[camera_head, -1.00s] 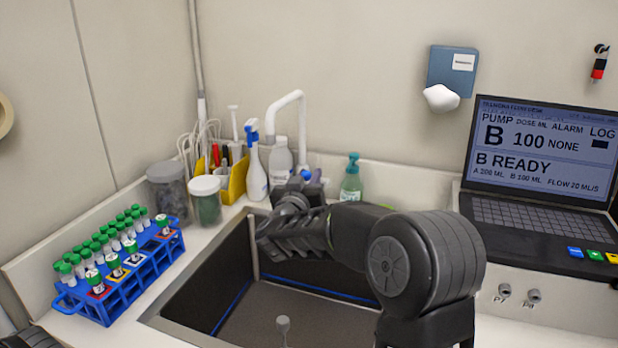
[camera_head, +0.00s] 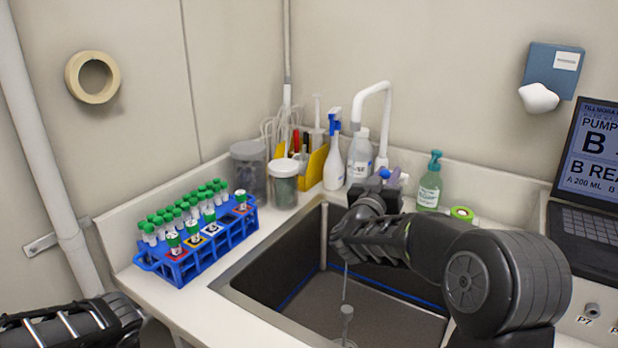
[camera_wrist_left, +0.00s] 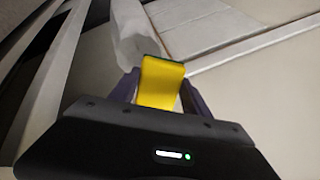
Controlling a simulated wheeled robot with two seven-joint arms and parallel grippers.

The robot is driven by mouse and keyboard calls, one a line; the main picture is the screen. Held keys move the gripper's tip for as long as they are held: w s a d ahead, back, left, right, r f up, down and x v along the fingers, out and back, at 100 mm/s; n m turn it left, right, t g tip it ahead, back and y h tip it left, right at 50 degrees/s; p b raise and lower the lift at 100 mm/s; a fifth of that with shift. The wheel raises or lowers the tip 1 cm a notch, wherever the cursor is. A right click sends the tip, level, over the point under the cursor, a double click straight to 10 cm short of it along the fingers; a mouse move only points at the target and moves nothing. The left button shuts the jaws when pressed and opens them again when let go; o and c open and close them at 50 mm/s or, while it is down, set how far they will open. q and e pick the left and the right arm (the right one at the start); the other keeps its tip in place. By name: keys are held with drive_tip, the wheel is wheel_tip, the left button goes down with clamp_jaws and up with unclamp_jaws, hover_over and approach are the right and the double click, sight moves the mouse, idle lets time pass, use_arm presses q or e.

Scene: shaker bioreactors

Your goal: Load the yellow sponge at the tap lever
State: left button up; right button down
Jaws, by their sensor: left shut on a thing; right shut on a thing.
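The yellow sponge (camera_wrist_left: 160,84) shows in the left wrist view, upright between the fingers of my left gripper (camera_wrist_left: 158,92), which is shut on it. The left gripper is outside the head view; only my left arm shows at lower left. In the head view my right gripper (camera_head: 384,182) is at the foot of the white tap (camera_head: 386,110), shut on what looks like the blue tap lever (camera_head: 384,173). The gripper and my forearm hide most of the lever. A thin pale streak, perhaps water, shows below my right arm over the sink.
The sink (camera_head: 268,318) is in front of the tap. A blue tube rack (camera_head: 200,258) stands left of it. Jars, a spray bottle (camera_head: 334,160) and a green soap bottle (camera_head: 430,183) line the back. A laptop (camera_head: 590,230) is at right.

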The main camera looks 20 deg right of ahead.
use_arm(q)
drive_tip(key=shift+s+a+f+b, duration=0.15)
drive_tip(key=shift+f+b, duration=0.1)
drive_tip(key=shift+f, duration=0.3)
drive_tip(key=shift+a+f+b, duration=0.1)
drive_tip(key=shift+f+b, duration=0.1)
drive_tip(key=shift+f, duration=0.3)
use_arm(e)
drive_tip(key=shift+s+a+f, duration=0.1)
drive_tip(key=shift+a+f, duration=0.1)
drive_tip(key=shift+f, duration=0.35)
use_arm(q)
drive_tip(key=shift+r, duration=0.1)
use_arm(e)
drive_tip(key=shift+r+t+h, duration=0.1)
drive_tip(key=shift+t+h, duration=0.2)
drive_tip(key=c, duration=1.5)
unclamp_jaws()
drive_tip(key=shift+s+a, duration=0.1)
use_arm(q)
drive_tip(key=shift+f+b, duration=0.35)
drive_tip(key=shift+f, duration=0.1)
use_arm(e)
drive_tip(key=v, duration=1.1)
drive_tip(key=shift+s+a, duration=0.3)
